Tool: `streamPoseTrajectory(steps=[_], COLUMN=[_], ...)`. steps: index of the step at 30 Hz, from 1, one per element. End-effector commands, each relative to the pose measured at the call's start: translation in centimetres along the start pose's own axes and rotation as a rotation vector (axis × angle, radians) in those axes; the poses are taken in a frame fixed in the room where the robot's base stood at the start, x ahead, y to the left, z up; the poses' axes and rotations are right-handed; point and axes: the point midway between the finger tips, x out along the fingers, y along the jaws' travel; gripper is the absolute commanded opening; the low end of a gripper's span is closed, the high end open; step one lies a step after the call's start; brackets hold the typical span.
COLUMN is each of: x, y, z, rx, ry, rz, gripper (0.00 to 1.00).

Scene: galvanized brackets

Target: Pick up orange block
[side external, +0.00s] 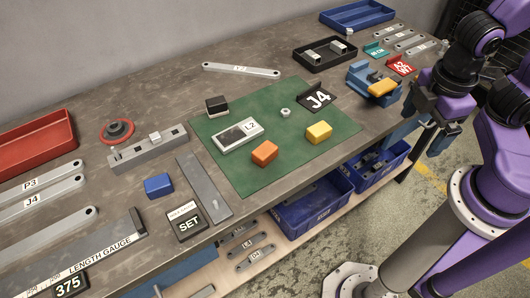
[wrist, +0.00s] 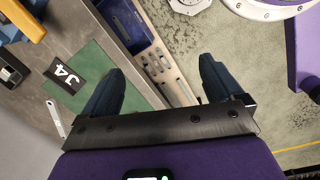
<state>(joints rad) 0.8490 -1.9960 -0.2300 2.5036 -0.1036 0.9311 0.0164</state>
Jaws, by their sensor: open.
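The orange block (side external: 264,153) lies on the green mat (side external: 225,168), near its front edge, in the side external view. A yellow block (side external: 319,132) lies to its right on the same mat. My gripper (side external: 424,130) is far to the right of the orange block, by the table's front edge. In the wrist view my gripper (wrist: 160,65) has its two dark fingers wide apart with nothing between them. The orange block does not show in the wrist view.
On the mat are a grey L2 part (side external: 237,134), a black block (side external: 217,105) and a J4 plate (side external: 318,97). A blue fixture with a yellow-orange top (side external: 382,88) stands between mat and gripper. Blue bins (side external: 313,200) sit on the shelf below. A blue block (side external: 158,185) lies left.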

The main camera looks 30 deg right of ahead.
Motion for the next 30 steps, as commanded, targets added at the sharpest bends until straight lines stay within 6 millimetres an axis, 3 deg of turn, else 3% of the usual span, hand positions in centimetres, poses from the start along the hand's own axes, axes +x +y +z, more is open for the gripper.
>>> streamPoseTrajectory(steps=[8,15,20,24,30], x=[3.7,5.1,6.3,7.8,9.5], y=[4.4,6.8,6.0,4.0,1.3], z=[-1.7,-7.2,-12.2,-16.0,-18.8], rx=[-0.469,-0.942,-1.28,-1.554,-1.794], ry=[-0.325,-0.504,-0.563,-0.572,-0.55], rz=[0.371,0.727,0.956,1.118,1.239], gripper=[0.94,0.94,0.94,0.94,0.94])
